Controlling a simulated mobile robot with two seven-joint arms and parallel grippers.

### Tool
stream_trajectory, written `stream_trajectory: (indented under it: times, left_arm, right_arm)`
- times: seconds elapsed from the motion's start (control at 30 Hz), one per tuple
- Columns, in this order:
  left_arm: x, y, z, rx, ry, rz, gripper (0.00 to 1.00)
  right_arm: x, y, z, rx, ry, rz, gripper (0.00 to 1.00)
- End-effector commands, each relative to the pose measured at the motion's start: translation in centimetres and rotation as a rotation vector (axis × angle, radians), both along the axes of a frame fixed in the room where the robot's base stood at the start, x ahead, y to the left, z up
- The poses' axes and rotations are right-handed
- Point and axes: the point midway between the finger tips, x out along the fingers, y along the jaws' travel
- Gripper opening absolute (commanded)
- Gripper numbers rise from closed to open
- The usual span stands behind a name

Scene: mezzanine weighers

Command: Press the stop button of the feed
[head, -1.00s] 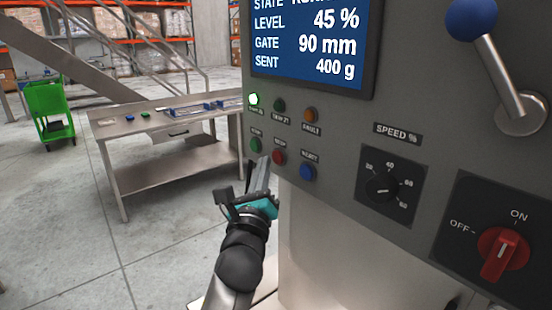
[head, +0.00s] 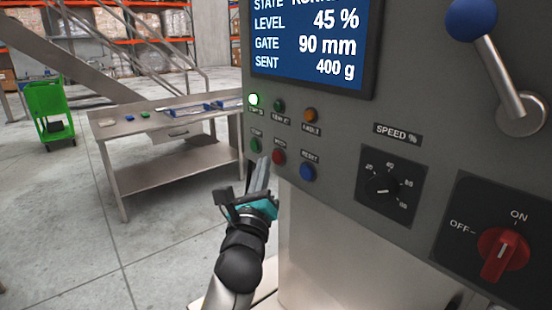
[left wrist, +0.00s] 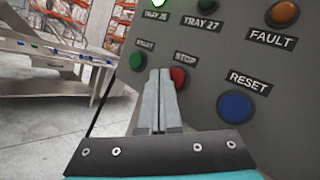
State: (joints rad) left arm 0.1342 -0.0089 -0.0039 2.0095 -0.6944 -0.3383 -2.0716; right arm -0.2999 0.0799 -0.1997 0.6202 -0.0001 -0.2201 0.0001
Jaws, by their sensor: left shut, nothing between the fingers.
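The red stop button (head: 279,157) sits on the grey control panel, between the green start button (head: 256,145) and the blue reset button (head: 307,173). In the left wrist view the stop button (left wrist: 178,78) shows under its STOP label, its left part hidden by my fingers. My left gripper (head: 264,163) is shut and empty, its fingertips just left of the stop button in the head view. In the left wrist view the shut fingers (left wrist: 160,75) point at the panel between the green and red buttons. Whether they touch it I cannot tell. My right gripper is not in view.
Above the buttons are a lit green lamp (head: 254,99), a dark green lamp (head: 279,105) and an orange fault lamp (head: 311,115). Right are a speed knob (head: 383,189), a red switch (head: 503,249) at ON and a blue-knobbed lever (head: 471,18). A steel table (head: 150,125) stands behind.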

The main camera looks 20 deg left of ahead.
Motion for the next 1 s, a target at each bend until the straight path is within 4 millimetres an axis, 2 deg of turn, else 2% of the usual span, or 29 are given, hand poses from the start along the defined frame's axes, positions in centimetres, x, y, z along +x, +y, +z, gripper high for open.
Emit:
stream_trajectory:
  times: [0.67, 1.0]
  left_arm:
    - [0.05, -0.03, 0.01, 0.0, 0.0, 0.0, 0.0]
    - [0.76, -0.48, 0.01, -0.001, -0.001, -0.001, 0.0]
  right_arm:
    - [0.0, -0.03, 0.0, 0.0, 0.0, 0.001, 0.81]
    - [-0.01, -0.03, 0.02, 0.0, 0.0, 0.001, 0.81]
